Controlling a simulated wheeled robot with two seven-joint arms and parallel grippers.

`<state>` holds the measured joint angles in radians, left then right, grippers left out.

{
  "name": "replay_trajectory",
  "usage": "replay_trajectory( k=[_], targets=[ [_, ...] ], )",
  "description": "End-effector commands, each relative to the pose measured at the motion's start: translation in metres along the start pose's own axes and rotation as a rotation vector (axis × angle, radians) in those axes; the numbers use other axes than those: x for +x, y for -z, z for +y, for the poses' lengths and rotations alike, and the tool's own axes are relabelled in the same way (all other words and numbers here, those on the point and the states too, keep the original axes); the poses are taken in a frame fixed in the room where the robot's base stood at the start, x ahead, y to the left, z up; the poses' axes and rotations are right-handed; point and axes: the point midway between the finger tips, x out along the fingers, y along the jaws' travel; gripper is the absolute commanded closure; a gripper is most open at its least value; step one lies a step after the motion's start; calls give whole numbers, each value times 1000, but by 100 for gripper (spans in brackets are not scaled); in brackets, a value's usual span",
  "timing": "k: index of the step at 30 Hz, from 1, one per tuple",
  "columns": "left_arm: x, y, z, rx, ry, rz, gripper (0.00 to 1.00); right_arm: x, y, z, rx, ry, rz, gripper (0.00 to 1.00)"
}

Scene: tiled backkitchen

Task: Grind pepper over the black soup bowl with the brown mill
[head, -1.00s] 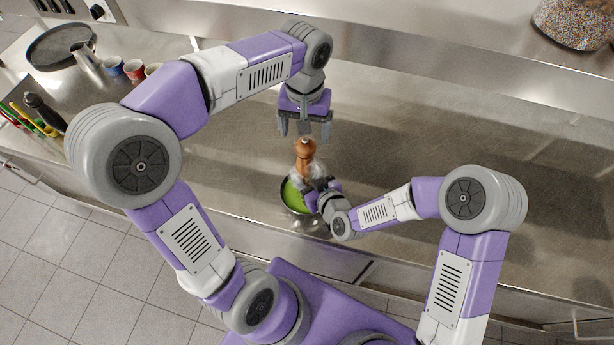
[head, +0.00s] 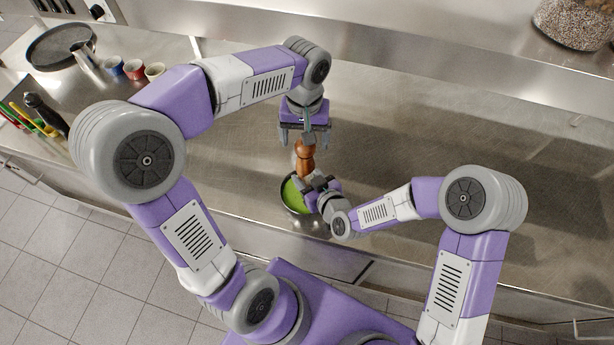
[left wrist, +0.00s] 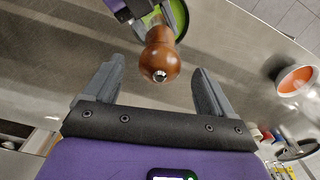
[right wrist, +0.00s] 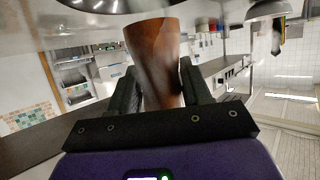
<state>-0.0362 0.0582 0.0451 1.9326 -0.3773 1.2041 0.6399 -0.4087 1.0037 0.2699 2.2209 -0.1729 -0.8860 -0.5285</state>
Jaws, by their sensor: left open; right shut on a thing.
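The brown wooden mill (head: 305,160) stands upright over the black soup bowl (head: 287,205), which holds green soup. My right gripper (head: 312,188) is shut on the mill's lower body; the right wrist view shows the brown body (right wrist: 156,60) between its fingers. My left gripper (head: 304,138) is open, pointing down just above the mill's top. In the left wrist view the mill's round knob (left wrist: 159,63) with a metal tip sits between the open fingers (left wrist: 160,85), not touched by them. Part of the bowl (left wrist: 170,15) is hidden behind the mill and my right gripper.
Several cups (head: 134,69), a metal jug (head: 84,56) and a dark round tray (head: 62,45) stand at the back left. A dark bottle-like item (head: 42,110) and coloured utensils are at the left. A jar (head: 572,22) is at upper right. The counter's right side is clear.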

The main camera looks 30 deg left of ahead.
Motion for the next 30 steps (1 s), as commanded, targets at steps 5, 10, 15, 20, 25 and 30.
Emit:
replay_trajectory(
  k=[5, 10, 15, 20, 25, 30],
  targets=[
    [0, 0, 0, 0, 0, 0, 15, 0, 1, 0, -1, 0, 2, 100],
    [7, 0, 0, 0, 1, -1, 15, 0, 1, 0, -1, 0, 3, 100],
    [15, 0, 0, 0, 0, -1, 15, 0, 1, 0, -1, 0, 3, 100],
    [23, 0, 0, 0, 0, -1, 15, 0, 1, 0, -1, 0, 2, 100],
    [32, 0, 0, 1, 1, -1, 15, 0, 1, 0, -1, 0, 3, 100],
    [38, 0, 0, 1, 1, -1, 15, 0, 1, 0, -1, 0, 2, 100]
  ],
)
